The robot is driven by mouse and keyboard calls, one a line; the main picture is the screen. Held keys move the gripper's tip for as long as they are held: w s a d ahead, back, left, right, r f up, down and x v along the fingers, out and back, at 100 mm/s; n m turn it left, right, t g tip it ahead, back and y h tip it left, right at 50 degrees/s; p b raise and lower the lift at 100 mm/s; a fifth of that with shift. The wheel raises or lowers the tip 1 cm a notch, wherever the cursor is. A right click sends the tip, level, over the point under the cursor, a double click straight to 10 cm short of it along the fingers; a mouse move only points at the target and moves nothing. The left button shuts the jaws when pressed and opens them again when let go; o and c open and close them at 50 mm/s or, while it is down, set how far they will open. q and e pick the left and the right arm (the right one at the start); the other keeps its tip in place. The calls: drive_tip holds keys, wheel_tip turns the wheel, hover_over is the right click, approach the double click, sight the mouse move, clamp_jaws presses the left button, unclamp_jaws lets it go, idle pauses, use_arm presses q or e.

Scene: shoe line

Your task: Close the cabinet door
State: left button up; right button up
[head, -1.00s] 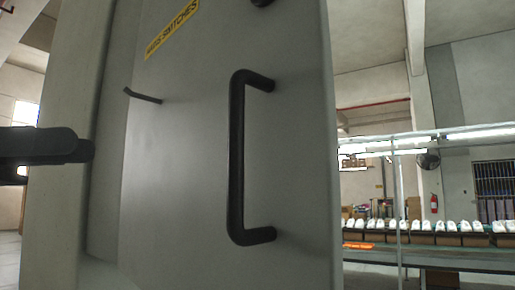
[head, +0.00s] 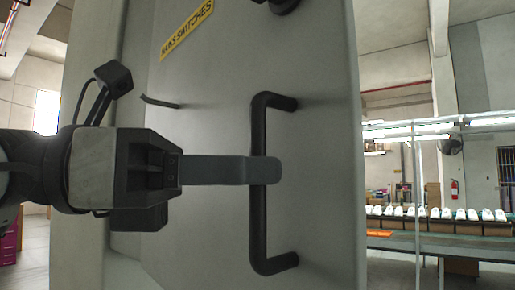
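The grey cabinet door (head: 215,235) fills the middle of the head view, with a yellow "MAINS SWITCHES" label (head: 187,30) near its top. A black vertical bar handle (head: 259,225) stands near the door's right edge. My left gripper (head: 265,171) comes in from the left, and its dark finger crosses in front of the handle's middle. Only one finger shows clearly, so I cannot tell whether it is open or shut, or whether it touches the handle. How far the door stands ajar is unclear. My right gripper is not in view.
A paler grey upright cabinet part (head: 80,250) stands left of the door. A small dark bent rod (head: 160,102) shows near the door's left side. At right, white shoes (head: 440,213) line a conveyor (head: 450,244) in the background.

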use_arm(q)
drive_tip(key=shift+d, duration=0.65)
clamp_jaws()
